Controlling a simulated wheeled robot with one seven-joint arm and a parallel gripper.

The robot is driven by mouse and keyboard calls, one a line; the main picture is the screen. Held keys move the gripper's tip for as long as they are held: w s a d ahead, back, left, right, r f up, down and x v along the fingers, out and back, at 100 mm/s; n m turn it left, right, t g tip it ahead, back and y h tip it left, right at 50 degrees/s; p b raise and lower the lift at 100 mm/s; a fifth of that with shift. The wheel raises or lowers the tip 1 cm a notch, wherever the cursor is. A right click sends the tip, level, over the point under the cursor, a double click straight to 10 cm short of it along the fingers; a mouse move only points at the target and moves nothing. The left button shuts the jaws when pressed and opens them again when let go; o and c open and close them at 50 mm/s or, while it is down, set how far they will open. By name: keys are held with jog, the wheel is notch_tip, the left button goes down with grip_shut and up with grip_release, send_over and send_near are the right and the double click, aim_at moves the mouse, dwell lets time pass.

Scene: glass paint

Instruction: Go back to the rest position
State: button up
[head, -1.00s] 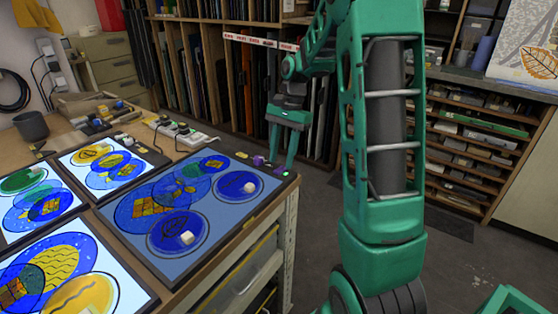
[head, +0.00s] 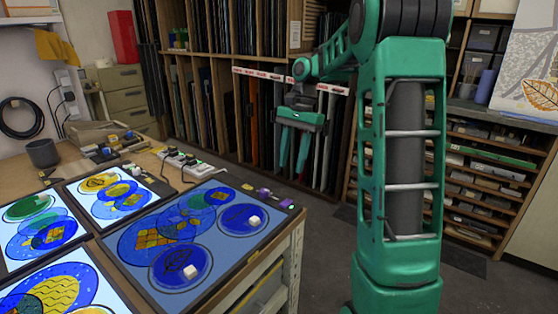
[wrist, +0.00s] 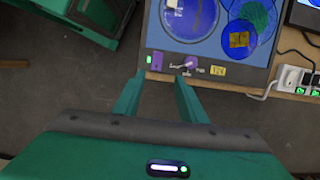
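My gripper (head: 293,168) hangs fingers-down in the head view, beyond the right end of the table and in front of the rack of glass sheets. Its two fingers are apart with nothing between them. In the wrist view the gripper (wrist: 157,84) is open and empty over the floor, near the table's edge. My green arm stands upright at the right of the head view and hides part of the shelves.
The workbench (head: 262,288) holds lit panels with blue and yellow designs. A power strip (head: 188,163) and grey cup (head: 42,153) stand behind. Shelves (head: 490,160) line the right; floor between is clear.

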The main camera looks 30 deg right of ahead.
jog(key=s+a+f+n+h, duration=0.1)
jog(key=s+f+n, duration=0.1)
jog(key=s, duration=0.8)
jog(key=s+a+f+n, duration=0.2)
jog(key=s+n, duration=0.1)
jog(key=s, duration=0.7)
jog(key=s+a+f+n+h, duration=0.1)
jog(key=s+f+n, duration=0.1)
jog(key=s, duration=0.8)
jog(key=shift+a+n+t+h, duration=0.2)
jog(key=shift+n+t+h, duration=0.1)
jog(key=shift+t, duration=0.1)
jog(key=shift+w+f, duration=0.25)
jog(key=shift+w, duration=0.4)
